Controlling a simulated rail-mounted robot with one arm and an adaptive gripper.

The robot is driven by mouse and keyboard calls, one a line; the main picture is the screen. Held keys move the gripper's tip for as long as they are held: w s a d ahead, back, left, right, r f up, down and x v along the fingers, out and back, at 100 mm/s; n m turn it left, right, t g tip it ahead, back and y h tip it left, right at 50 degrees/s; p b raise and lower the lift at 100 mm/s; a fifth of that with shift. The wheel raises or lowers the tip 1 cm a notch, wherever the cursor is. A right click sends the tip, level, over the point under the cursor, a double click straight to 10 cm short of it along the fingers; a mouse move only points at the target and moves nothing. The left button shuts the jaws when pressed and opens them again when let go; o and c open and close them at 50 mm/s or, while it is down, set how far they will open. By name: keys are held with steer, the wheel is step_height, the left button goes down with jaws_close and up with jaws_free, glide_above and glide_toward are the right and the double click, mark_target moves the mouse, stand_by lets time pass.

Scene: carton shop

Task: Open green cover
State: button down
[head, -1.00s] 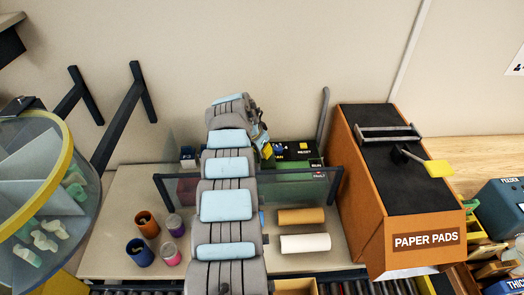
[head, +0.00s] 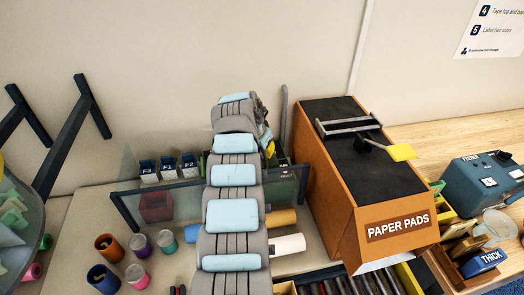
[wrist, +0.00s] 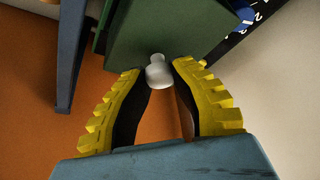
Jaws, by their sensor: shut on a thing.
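The green cover (wrist: 165,32) shows in the wrist view as a dark green panel with a small white knob (wrist: 158,72). My gripper (wrist: 158,78) has its yellow ridged fingers on either side of the knob and is shut on it. How far the cover is swung cannot be told. In the head view my arm hides most of the cover. A bit of my gripper's yellow (head: 270,148) shows beside the arm's end, near a dark green box (head: 284,172) by the wall.
A clear screen with a dark frame (head: 122,207) stands before the blue bins (head: 168,167). The orange PAPER PADS box (head: 345,215) stands close right of my arm. A dark blue bar (wrist: 68,55) is near my gripper.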

steer(key=c, duration=0.8)
jaws_free()
steer(key=shift+a+f, duration=0.1)
steer(key=shift+a, duration=0.05)
steer(key=shift+r, duration=0.25)
steer(key=shift+v, duration=5.8)
steer(key=shift+s, duration=0.1)
